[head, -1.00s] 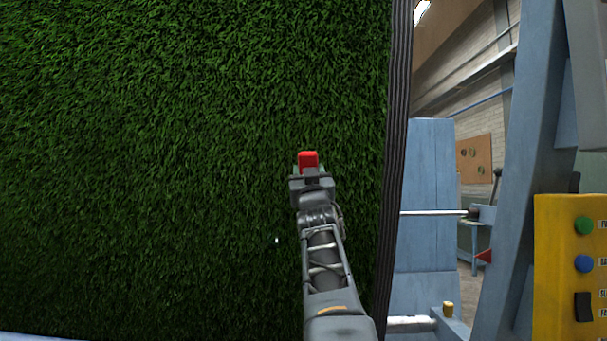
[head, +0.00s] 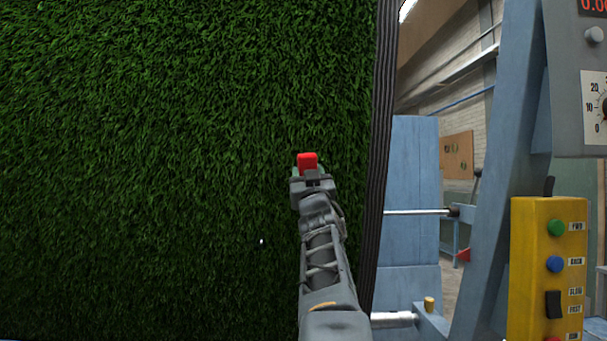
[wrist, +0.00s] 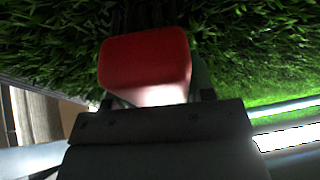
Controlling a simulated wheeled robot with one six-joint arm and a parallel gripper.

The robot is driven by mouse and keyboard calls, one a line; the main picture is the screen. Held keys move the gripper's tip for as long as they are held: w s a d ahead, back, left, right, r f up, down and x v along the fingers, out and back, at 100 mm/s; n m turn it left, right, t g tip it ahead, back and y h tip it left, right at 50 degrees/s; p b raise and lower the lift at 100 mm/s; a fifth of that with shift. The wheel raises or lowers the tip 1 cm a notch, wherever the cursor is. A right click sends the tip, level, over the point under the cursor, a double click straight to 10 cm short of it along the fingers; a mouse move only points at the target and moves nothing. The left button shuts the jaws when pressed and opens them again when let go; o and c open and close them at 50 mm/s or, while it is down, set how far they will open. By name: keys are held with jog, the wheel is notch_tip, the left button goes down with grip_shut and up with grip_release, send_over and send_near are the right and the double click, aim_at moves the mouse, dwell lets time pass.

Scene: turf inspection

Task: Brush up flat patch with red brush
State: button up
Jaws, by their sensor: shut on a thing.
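My gripper (head: 312,174) is shut on the red brush (head: 307,161), in front of the right part of the turf (head: 160,150). In the wrist view the brush's red block (wrist: 146,60) sits at the jaws with grass close behind it. Its bristles are hidden, so I cannot tell whether they touch the grass. The turf stands as a large green sheet filling the left of the head view. I cannot make out a flat patch in it. A small white speck (head: 261,241) shows on the turf, left of my arm.
A dark ribbed edge (head: 381,150) bounds the turf on the right. Beyond it stand a blue frame (head: 500,170), a metal rod (head: 418,212) and a yellow control box (head: 530,270) with buttons and a switch. A grey dial panel (head: 572,90) is at upper right.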

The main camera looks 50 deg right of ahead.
jog(key=shift+s+d, duration=0.1)
jog(key=shift+d, duration=0.05)
jog(key=shift+s+d+f+p, duration=0.1)
jog(key=shift+s+d+p, duration=0.45)
jog(key=shift+s+d, duration=0.15)
jog(key=shift+d, duration=0.1)
jog(key=shift+s+d+p, duration=0.4)
jog(key=shift+s+d, duration=0.1)
jog(key=shift+s, duration=0.15)
jog(key=s+a+f+b, duration=0.2)
jog(key=s+a+b, duration=0.1)
jog(key=s+a, duration=0.2)
jog(key=shift+s+a+b, duration=0.2)
jog(key=shift+s+b, duration=0.1)
jog(key=shift+f, duration=0.1)
dwell(0.4)
